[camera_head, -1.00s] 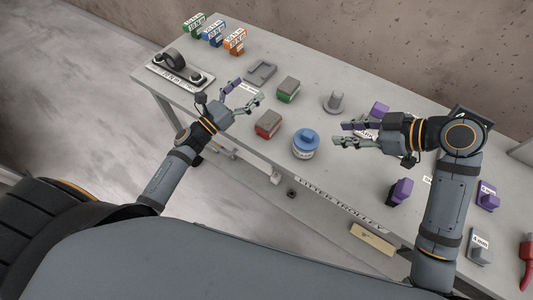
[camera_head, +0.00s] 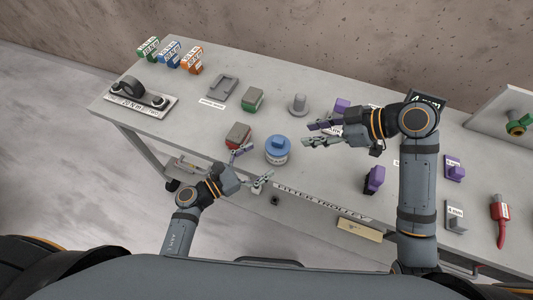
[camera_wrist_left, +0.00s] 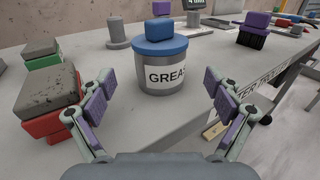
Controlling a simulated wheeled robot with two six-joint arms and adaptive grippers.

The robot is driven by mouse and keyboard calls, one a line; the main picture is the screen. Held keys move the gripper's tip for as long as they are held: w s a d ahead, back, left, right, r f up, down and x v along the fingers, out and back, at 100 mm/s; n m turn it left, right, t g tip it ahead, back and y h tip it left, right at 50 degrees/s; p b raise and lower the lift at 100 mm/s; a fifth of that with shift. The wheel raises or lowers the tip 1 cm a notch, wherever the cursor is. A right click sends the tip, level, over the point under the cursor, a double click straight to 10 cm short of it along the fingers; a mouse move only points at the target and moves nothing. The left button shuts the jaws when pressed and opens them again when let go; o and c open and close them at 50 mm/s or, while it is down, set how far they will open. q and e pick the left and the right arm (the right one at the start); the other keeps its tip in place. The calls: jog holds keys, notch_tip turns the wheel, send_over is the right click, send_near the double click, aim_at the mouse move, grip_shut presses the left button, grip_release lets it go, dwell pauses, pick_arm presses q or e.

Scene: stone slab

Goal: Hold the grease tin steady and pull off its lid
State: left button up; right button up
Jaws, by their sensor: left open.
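The grease tin (camera_head: 277,157) is a grey can with a white label, upright near the front edge of the trolley top; it also shows in the left wrist view (camera_wrist_left: 160,75). Its blue lid (camera_head: 278,145), with a raised knob, is on it. My left gripper (camera_head: 256,166) is open just in front of the tin, its fingers spread to either side in the left wrist view (camera_wrist_left: 166,108), apart from it. My right gripper (camera_head: 306,134) is to the right of the tin, its fingers parted and pointing left towards it, with nothing between them.
A red block with a grey top (camera_head: 238,136) stands just left of the tin. A green block (camera_head: 252,100) and a grey knobbed post (camera_head: 298,104) stand behind. A purple-topped brush (camera_head: 374,179) is to the right. The trolley's front edge is close to the tin.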

aim_at(268, 155)
pick_arm(q)
jog(key=shift+x, duration=2.3)
jog(key=c, duration=1.8)
jog(key=o, duration=1.8)
jog(key=shift+v, duration=6)
